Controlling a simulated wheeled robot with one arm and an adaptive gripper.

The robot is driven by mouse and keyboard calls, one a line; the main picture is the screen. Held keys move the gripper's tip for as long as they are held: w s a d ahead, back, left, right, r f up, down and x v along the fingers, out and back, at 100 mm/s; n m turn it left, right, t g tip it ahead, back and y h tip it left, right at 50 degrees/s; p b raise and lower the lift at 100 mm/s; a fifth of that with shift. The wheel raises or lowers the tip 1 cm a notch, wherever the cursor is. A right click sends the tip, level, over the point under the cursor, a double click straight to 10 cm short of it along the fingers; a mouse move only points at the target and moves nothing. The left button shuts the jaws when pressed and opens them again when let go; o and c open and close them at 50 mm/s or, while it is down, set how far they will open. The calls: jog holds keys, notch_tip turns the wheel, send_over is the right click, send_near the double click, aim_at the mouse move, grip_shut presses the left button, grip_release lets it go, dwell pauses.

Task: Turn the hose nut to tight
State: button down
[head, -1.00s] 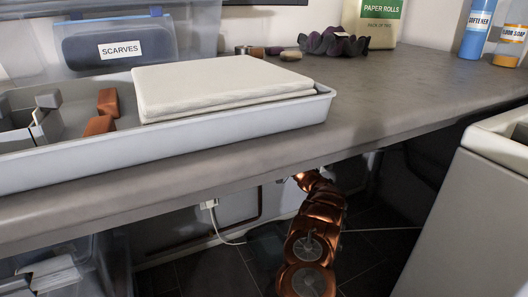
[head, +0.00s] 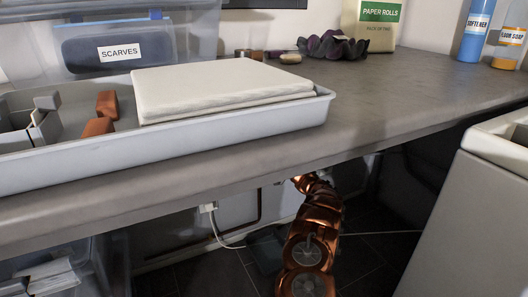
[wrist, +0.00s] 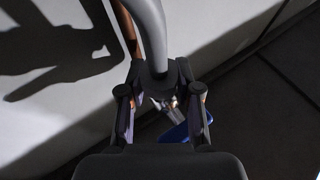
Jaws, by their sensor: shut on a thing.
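In the wrist view, a grey hose (wrist: 149,32) comes down from the top of the picture to a dark hose nut (wrist: 158,82). My gripper (wrist: 157,92) has a finger on each side of the nut and is shut on it. A shiny metal fitting shows just below the nut, between the fingers. I cannot tell from the picture how tight the nut is. In the head view, my copper-coloured arm reaches under the counter; the gripper, hose and nut are hidden there.
A blue curved thing (wrist: 178,132) lies behind the right finger. A copper-coloured pipe (wrist: 126,28) runs beside the hose, near a pale panel (wrist: 55,115). Above my arm is the grey counter (head: 395,108) with a tray (head: 200,139). A white machine (head: 460,220) stands at the right.

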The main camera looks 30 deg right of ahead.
jog(key=shift+r+m+h+p, duration=0.25)
jog(key=shift+m+h+p, duration=0.05)
jog(key=shift+p, duration=0.6)
